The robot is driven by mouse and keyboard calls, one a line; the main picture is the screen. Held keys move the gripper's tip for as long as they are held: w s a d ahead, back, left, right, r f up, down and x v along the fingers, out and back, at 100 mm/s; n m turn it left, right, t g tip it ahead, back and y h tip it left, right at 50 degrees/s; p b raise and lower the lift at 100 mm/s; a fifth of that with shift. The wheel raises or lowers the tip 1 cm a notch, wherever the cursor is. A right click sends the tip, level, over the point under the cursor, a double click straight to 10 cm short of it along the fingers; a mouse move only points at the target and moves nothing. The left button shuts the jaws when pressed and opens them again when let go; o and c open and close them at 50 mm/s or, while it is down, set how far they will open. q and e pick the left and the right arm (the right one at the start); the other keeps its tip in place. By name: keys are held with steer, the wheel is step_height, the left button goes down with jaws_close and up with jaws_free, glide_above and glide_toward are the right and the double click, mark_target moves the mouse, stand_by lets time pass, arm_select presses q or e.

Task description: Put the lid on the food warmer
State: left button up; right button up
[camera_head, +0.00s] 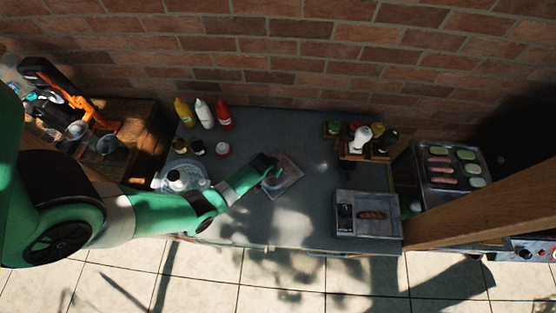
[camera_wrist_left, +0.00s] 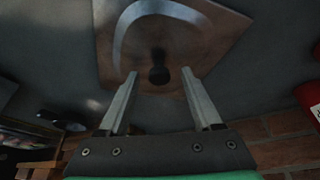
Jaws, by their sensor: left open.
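The lid (camera_head: 291,184) is a square, shiny metal plate lying on the grey table top near its middle. In the left wrist view the lid (camera_wrist_left: 205,40) shows a small dark knob (camera_wrist_left: 158,74). My left gripper (camera_head: 273,171) is over the lid and partly hides it in the head view. In the wrist view the left gripper (camera_wrist_left: 159,73) is open, with its two fingertips on either side of the knob and a gap to each. The food warmer (camera_head: 348,227) is a metal box at the table's right front, with a brown food item in its opening. My right gripper is not in view.
Yellow, white and red bottles (camera_head: 204,114) stand at the back left, with small jars in front. A wooden caddy (camera_head: 366,147) stands behind the food warmer. The table between lid and food warmer is clear.

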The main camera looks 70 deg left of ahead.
arm_select(q)
steer(key=shift+c, duration=0.2)
jaws_close()
steer(key=shift+r, duration=0.1)
